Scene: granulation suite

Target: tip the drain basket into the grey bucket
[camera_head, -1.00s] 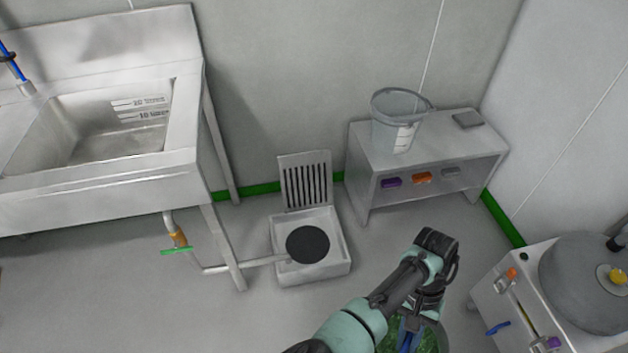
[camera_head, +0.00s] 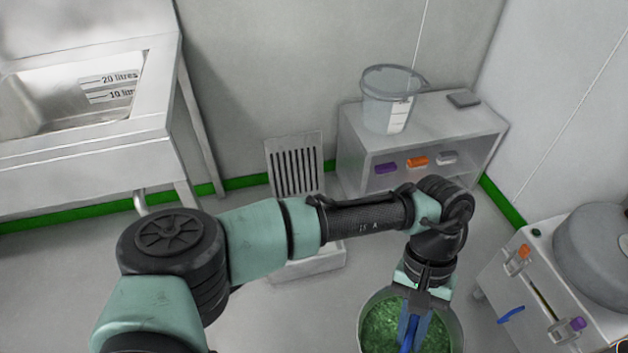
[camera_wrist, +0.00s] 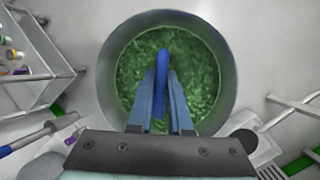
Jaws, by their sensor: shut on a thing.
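The drain basket (camera_head: 455,327) is a round grey vessel full of green bits, at the bottom of the head view. It also shows in the wrist view (camera_wrist: 112,85), straight below my gripper. My gripper (camera_head: 412,322) is shut on the basket's blue handle (camera_wrist: 163,62), its two fingers (camera_wrist: 161,92) on either side of it. The basket looks upright. The grey bucket (camera_head: 388,105), pale and see-through with a white label, stands upright on a low steel bench, apart from and behind my gripper. I cannot see anything in it.
The steel bench (camera_head: 430,135) carries a small dark flat item (camera_head: 464,99); purple, orange and grey items show on its front. A slotted grate (camera_head: 296,168) leans by the floor drain (camera_head: 318,262), partly hidden by my arm. A sink (camera_head: 80,130) stands left, a machine (camera_head: 535,285) right.

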